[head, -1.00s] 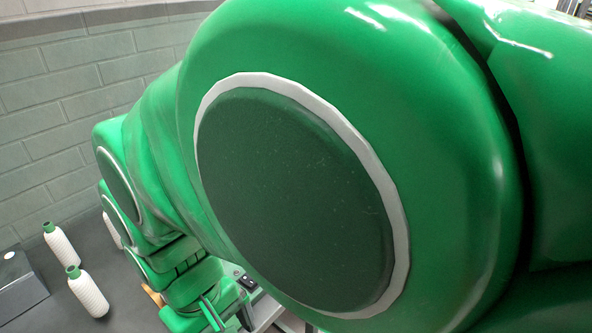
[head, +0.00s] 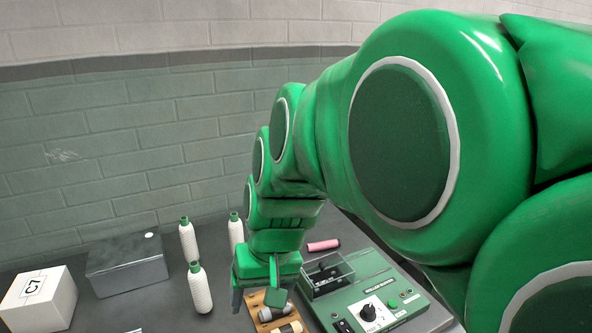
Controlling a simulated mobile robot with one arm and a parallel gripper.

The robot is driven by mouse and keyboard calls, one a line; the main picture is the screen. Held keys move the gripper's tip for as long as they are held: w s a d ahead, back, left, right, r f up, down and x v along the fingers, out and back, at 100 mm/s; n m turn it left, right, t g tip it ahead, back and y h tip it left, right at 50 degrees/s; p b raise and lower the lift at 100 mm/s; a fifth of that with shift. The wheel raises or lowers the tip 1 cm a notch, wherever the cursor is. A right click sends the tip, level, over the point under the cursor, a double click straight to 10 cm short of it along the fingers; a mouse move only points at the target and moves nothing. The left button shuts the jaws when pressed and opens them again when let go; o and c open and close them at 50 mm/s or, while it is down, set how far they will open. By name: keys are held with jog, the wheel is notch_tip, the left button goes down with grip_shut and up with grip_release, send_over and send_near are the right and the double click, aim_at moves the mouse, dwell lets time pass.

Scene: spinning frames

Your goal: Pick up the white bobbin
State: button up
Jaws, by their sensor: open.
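Three upright white, ribbed bobbins with green tops stand on the dark surface in the head view. The nearest white bobbin (head: 200,290) is at the front, just left of my gripper. A second white bobbin (head: 188,243) stands behind it to the left, and a third (head: 236,232) behind it to the right, close to my arm. My gripper (head: 256,294) points down with its jaws open, over or near a wooden rack. I cannot tell its exact height, and I see nothing held between the fingers.
The wooden rack (head: 258,300) holds grey and pale spools. To its right are a green control panel (head: 370,303) with a knob, a clear-lidded box (head: 327,275) and a pink cylinder (head: 323,245). A grey box (head: 127,265) and a white box (head: 38,300) stand left.

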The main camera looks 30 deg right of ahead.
jog(key=w+d+r+m+t, duration=0.1)
jog(key=w+r+t, duration=0.35)
jog(key=w, duration=0.75)
jog(key=n+t+h, duration=0.5)
jog(key=n+h, duration=0.4)
jog(key=n, duration=2.1)
send_near(191, 284)
jog(key=x, duration=0.5)
jog(key=shift+w+d+r, duration=0.1)
jog(key=shift+w+d, duration=0.05)
jog(key=shift+w, duration=0.15)
jog(key=shift+w+d+f+n+t, duration=0.15)
jog(key=shift+f+n, duration=0.1)
jog(key=shift+n, duration=0.25)
jog(key=shift+w+d+f+n+t, duration=0.15)
jog(key=shift+f+n, duration=0.15)
jog(key=shift+n, duration=0.2)
jog(key=shift+x, duration=1.2)
jog(key=shift+w+d+f, duration=0.75)
jog(key=shift+w+d, duration=0.15)
jog(key=shift+d, duration=0.15)
jog(key=shift+x, duration=1.05)
